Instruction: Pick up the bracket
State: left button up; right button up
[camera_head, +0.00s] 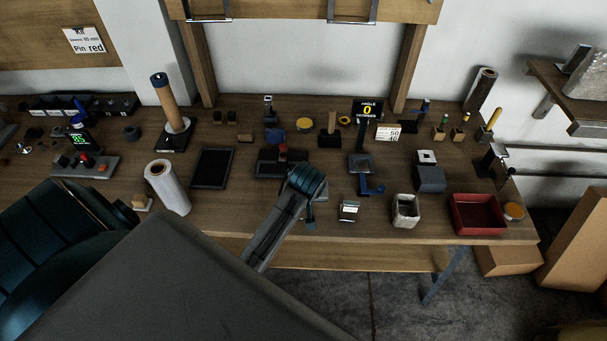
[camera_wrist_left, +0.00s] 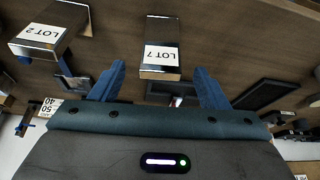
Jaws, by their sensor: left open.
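Two shiny metal pieces that look like brackets show in the left wrist view. One is labelled LOT 7 (camera_wrist_left: 161,35) and lies in line with the gap between my fingers. The other, labelled LOT 2 (camera_wrist_left: 47,38), is off to the left. In the head view the LOT 2 piece (camera_head: 349,210) seems to be the silver one near the table's front edge. The LOT 7 piece is mostly hidden there behind my left gripper (camera_head: 309,222). The blue fingers, also in the wrist view (camera_wrist_left: 159,72), are apart with nothing between them. The right gripper is out of view.
On the wooden table (camera_head: 250,222), a white container (camera_head: 406,211) and a red bin (camera_head: 479,213) stand to the right. A blue hook-like piece (camera_head: 371,187) is close behind the LOT 2 piece. A dark tray (camera_head: 211,168) and white roll (camera_head: 168,187) are left.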

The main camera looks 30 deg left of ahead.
pick_arm(q)
jog(key=p+x, duration=0.2)
jog(key=x, duration=0.3)
jog(key=shift+w+a+r+p, duration=0.1)
jog(key=shift+w+a+p, duration=0.1)
jog(key=shift+p, duration=0.15)
jog(key=shift+f, duration=0.3)
jog(key=shift+w+r, duration=0.1)
jog(key=c, duration=1.3)
